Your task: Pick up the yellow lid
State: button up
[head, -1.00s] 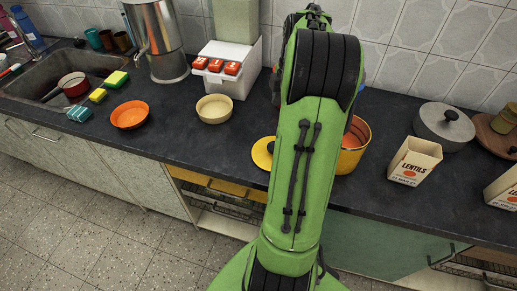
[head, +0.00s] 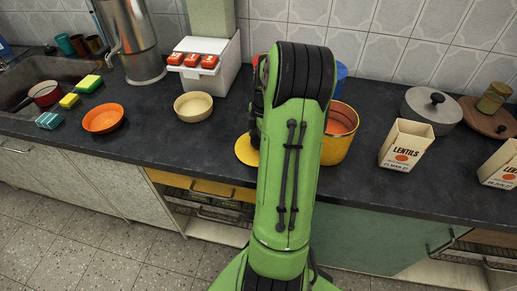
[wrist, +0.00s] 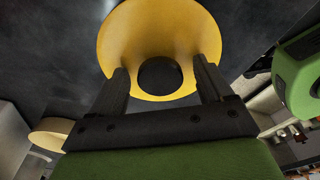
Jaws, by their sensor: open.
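The yellow lid (head: 245,152) lies on the dark countertop, partly hidden by my green arm in the head view. In the wrist view the yellow lid (wrist: 160,35) fills the upper middle, with a round black knob (wrist: 159,77) at its centre. My gripper (wrist: 163,84) is open, and its two dark fingers appear on either side of the knob in that view. I cannot tell whether either finger touches it. My gripper is hidden behind the arm in the head view.
A yellow pot (head: 339,134) stands right of my arm, with a lentils box (head: 404,146) and a grey lidded pot (head: 431,110) farther right. A cream bowl (head: 193,106) and an orange bowl (head: 103,118) sit to the left. Counter between the cream bowl and lid is clear.

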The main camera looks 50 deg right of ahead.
jog(key=shift+r, duration=0.2)
jog(key=c, duration=1.2)
